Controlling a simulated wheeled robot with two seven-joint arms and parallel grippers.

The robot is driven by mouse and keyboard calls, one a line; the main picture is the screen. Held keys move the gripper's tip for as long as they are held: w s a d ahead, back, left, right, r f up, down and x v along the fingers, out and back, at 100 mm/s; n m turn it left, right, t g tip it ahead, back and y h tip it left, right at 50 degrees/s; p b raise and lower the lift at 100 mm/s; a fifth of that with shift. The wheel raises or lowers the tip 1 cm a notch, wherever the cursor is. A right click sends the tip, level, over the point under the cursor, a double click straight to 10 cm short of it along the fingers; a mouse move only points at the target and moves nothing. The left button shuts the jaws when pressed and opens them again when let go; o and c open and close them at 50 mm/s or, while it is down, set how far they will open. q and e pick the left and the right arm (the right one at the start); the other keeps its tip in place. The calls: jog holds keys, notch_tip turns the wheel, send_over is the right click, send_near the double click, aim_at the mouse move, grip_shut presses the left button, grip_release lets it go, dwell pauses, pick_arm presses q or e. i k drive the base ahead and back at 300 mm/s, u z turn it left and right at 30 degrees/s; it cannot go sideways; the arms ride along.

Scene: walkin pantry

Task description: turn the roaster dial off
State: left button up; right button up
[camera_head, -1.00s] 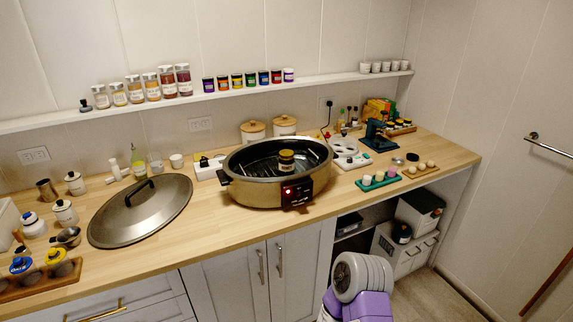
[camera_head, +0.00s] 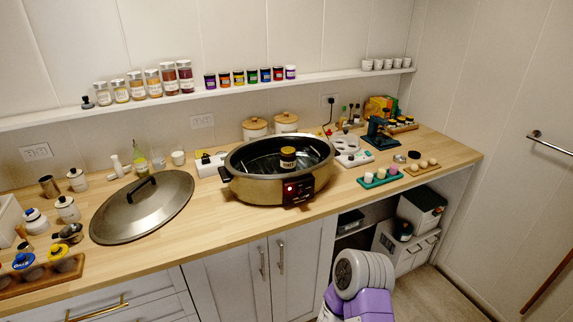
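The roaster (camera_head: 255,190) is a wide oval pan with a tan body and dark interior, standing on the wooden counter. Its dark control panel (camera_head: 298,189) faces the front and shows a lit red light; the dial's exact setting is too small to read. A jar with a yellow lid (camera_head: 288,158) is inside the roaster. The roaster's lid (camera_head: 141,207) lies on the counter to the left. A grey and purple part of my own arm shows at the bottom, below the counter. Neither gripper is in view.
A wooden tray (camera_head: 40,278) with jars is at the front left of the counter. A green tray (camera_head: 379,179) and an egg board (camera_head: 421,168) are right of the roaster. Cabinet doors (camera_head: 232,285) are below. The counter in front of the roaster is clear.

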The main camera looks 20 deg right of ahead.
aim_at(302, 193)
jog(key=k, duration=0.5)
jog(key=z, duration=1.75)
jog(key=i, duration=0.9)
jog(key=u, duration=1.2)
